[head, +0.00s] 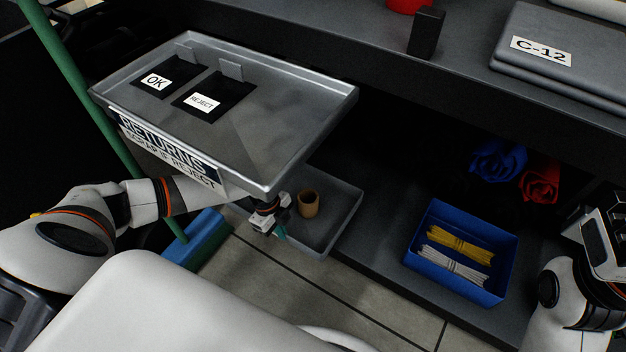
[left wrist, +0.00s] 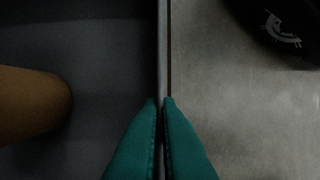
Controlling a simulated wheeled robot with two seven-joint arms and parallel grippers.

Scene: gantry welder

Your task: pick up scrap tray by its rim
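The scrap tray, a shallow dark grey tray (head: 338,212), sits low beneath the overhanging returns tray, which hides part of it. A tan cylindrical cup (head: 308,204) stands in it and shows at the left edge of the left wrist view (left wrist: 32,104). My left gripper (head: 280,232) is at the tray's near left rim. In the left wrist view its teal fingertips (left wrist: 160,104) are close together, one on each side of the thin rim (left wrist: 162,50), and look shut on it. My right gripper (head: 604,240) is at the right edge, its fingers not clear.
The returns tray (head: 275,110) with OK and REJECT labels is just above my left arm. A blue bin (head: 427,270) with yellow and white bundles stands right on the lower shelf. A green broom (head: 200,240) leans at left. Floor in front is clear.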

